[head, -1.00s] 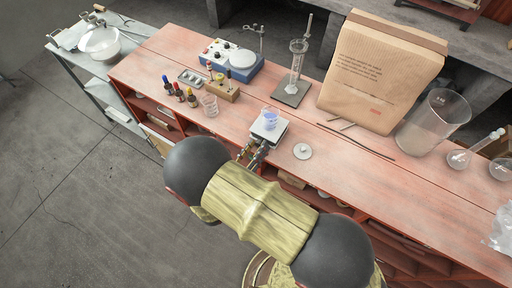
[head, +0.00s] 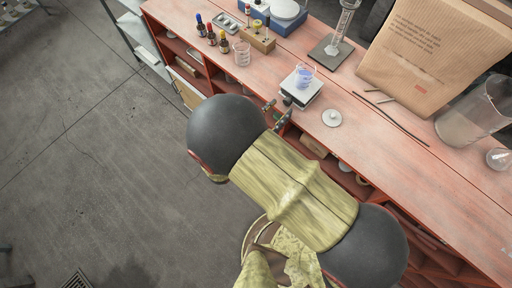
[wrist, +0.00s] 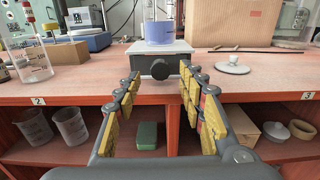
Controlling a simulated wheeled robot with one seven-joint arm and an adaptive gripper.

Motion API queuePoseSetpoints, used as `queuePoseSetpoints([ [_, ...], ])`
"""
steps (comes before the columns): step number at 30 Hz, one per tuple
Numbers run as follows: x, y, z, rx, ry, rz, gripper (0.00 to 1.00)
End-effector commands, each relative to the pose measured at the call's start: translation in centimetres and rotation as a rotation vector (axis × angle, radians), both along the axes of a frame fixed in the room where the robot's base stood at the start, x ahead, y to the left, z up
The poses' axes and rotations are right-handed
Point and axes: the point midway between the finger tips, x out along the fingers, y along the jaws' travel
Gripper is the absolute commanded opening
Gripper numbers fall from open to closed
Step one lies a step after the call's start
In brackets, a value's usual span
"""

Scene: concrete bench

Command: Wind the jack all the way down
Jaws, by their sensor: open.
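The jack (head: 301,93) is a small platform with a pale top near the front edge of the red bench. It also shows in the wrist view (wrist: 160,48), with its dark round knob (wrist: 160,69) facing me. A beaker of blue liquid (head: 304,76) stands upright on the jack's top; its lower part shows in the wrist view (wrist: 160,32). My gripper (wrist: 158,88) is open and empty, its yellow-padded fingers spread to either side of the knob in the wrist view and apparently short of it. In the head view my arm hides most of the gripper (head: 277,113).
A white lid-like disc (head: 331,118) lies right of the jack. An empty beaker (head: 242,54), dropper bottles (head: 211,35) and a wooden block (head: 258,40) stand to the left. A stand (head: 331,50) and a large paper bag (head: 425,55) are behind. Shelves lie below the bench edge.

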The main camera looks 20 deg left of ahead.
Motion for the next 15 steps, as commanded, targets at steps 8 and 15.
queuePoseSetpoints([
  [8, -4.8, 1.9, 0.2, -0.002, 0.0, 0.004, 0.4],
  [15, -5.3, 0.7, -4.4, 0.093, 0.141, -0.053, 0.4],
])
